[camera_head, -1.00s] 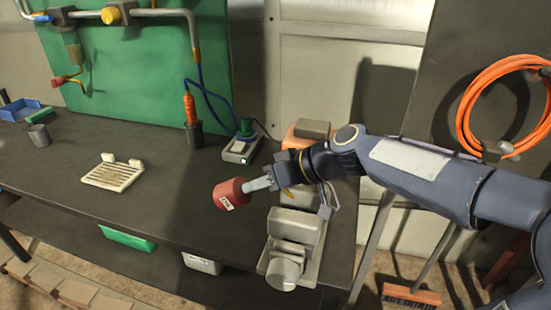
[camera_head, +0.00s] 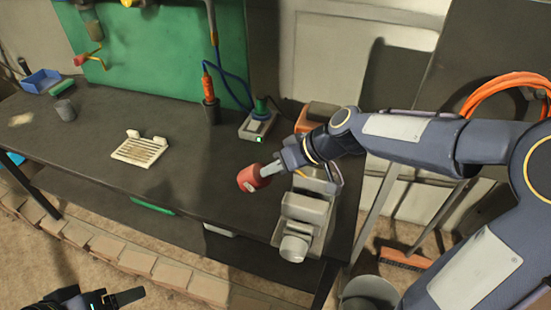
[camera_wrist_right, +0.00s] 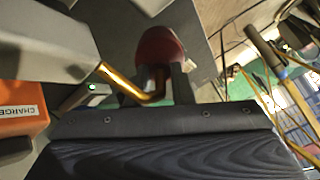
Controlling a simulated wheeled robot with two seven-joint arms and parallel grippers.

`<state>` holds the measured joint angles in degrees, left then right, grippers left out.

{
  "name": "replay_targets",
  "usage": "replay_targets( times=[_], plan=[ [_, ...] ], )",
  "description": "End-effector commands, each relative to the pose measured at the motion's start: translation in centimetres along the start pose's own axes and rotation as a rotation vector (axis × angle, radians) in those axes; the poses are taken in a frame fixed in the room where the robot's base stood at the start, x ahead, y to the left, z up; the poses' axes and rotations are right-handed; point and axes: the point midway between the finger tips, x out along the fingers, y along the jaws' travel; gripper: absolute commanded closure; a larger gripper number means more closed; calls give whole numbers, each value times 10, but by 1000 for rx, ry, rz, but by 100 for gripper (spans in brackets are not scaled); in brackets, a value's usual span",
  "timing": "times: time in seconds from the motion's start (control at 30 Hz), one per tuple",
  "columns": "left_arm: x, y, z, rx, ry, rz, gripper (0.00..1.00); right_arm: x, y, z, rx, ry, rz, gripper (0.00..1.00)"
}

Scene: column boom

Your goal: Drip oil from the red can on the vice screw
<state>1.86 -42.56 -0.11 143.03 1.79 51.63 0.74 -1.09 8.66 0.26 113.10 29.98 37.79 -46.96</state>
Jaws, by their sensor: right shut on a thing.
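The red can (camera_head: 250,181) is held by my right gripper (camera_head: 272,169), just left of the vice and above the bench; it looks tilted. In the right wrist view, the can (camera_wrist_right: 160,46) sits between the fingers of my right gripper (camera_wrist_right: 152,88). Its thin brass spout (camera_wrist_right: 128,84) bends up and left, its tip near a grey block, likely the vice (camera_wrist_right: 45,42). The grey vice (camera_head: 303,212) stands at the bench's right end; I cannot make out its screw clearly. My left gripper (camera_head: 125,297) is at the bottom left, away from the bench; its jaw opening is unclear.
An orange box (camera_head: 307,122) is behind my right wrist. A bucket (camera_head: 369,292) stands below.

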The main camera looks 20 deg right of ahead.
Motion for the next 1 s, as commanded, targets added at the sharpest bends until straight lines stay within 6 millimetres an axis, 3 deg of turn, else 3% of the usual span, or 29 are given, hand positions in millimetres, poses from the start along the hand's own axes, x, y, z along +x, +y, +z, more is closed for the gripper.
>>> replay_targets(
  times=[0.03, 0.7, 0.9, 1.0],
  plan=[
    [-13, 6, -6, 0, 0, 0, 27, -6, -4, -6, 2, -13, 6, 100],
    [-88, 40, -45, 0, 0, 0, 27, -25, -14, -20, 2, -163, 104, 100],
    [-108, 49, -54, 0, 0, 0, 27, -39, -23, -34, -8, -272, 178, 100],
    [-103, 47, -52, 0, 0, 0, 27, -46, -25, -36, -7, -352, 228, 100]
  ],
)
